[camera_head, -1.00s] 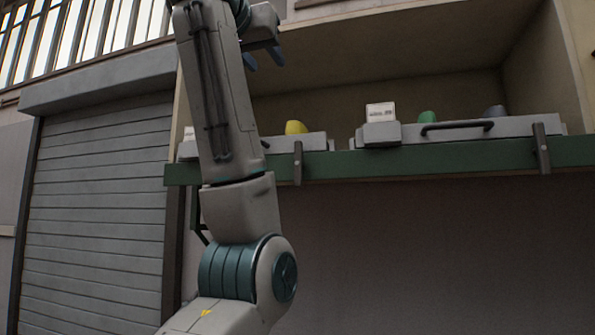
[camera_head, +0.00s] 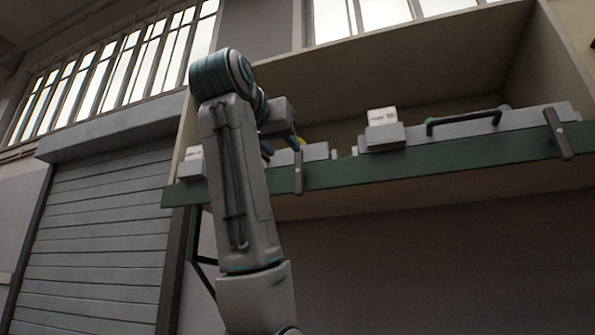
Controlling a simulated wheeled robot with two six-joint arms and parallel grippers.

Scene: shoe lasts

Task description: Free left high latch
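The left latch (camera_head: 298,176) is a small grey upright bar with a round pivot on the front of the green shelf edge (camera_head: 400,170). Its top reaches up in front of the left grey tray (camera_head: 316,152). My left gripper (camera_head: 281,148) is just above and left of this latch, its two blue fingertips apart with nothing seen between them. I cannot tell whether it touches the tray. My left forearm hides part of the tray. A second latch (camera_head: 559,134) leans on the right part of the shelf edge. My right gripper is out of view.
A right grey tray (camera_head: 470,128) has a dark handle (camera_head: 465,120) and a white label card (camera_head: 382,117). Another card (camera_head: 194,154) stands at the shelf's left end. A roller shutter (camera_head: 100,230) is at the left. The space below the shelf looks clear.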

